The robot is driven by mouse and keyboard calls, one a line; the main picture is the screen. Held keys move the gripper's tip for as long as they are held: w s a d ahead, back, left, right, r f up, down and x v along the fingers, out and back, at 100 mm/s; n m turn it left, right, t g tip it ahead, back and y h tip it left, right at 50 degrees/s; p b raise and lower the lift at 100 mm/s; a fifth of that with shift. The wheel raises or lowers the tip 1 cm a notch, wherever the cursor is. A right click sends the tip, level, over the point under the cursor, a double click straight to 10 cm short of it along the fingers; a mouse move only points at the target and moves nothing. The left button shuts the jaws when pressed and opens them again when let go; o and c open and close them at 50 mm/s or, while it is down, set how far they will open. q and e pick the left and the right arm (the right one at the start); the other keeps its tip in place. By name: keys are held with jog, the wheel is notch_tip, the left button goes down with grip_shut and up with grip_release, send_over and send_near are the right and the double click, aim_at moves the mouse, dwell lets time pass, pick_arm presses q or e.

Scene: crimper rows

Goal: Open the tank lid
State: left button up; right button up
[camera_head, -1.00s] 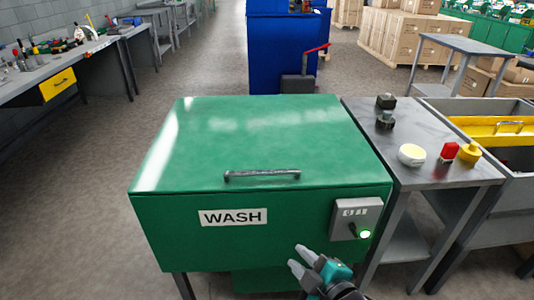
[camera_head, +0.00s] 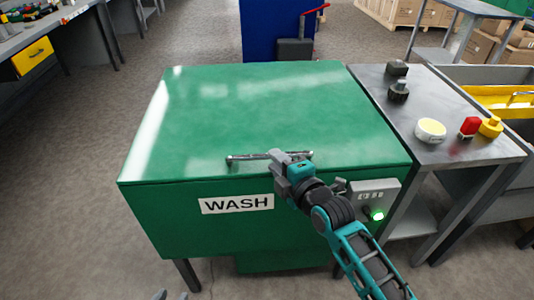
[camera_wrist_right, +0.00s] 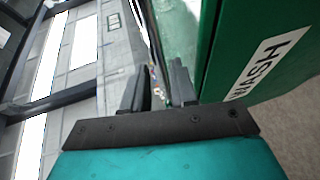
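The green tank stands in the middle of the head view, with its lid (camera_head: 270,110) down flat. A grey bar handle (camera_head: 245,157) lies along the lid's front edge. My right gripper (camera_head: 278,163) is at the handle's right part and hides some of it. In the right wrist view its two dark fingers (camera_wrist_right: 160,88) are apart; I cannot tell whether the bar lies between them. The WASH label (camera_head: 236,204) is on the front. Only the grey tips of my left gripper (camera_head: 171,295) show at the bottom edge, apart and away from the tank.
A switch box (camera_head: 378,193) with a lit green button is on the tank's front, partly behind my right arm. A metal table (camera_head: 445,115) with several small items stands close on the right. A workbench (camera_head: 60,30) is at the far left. Floor left of the tank is clear.

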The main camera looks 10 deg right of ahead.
jog(key=shift+b+x, duration=0.4)
jog(key=shift+x, duration=2.4)
grip_shut()
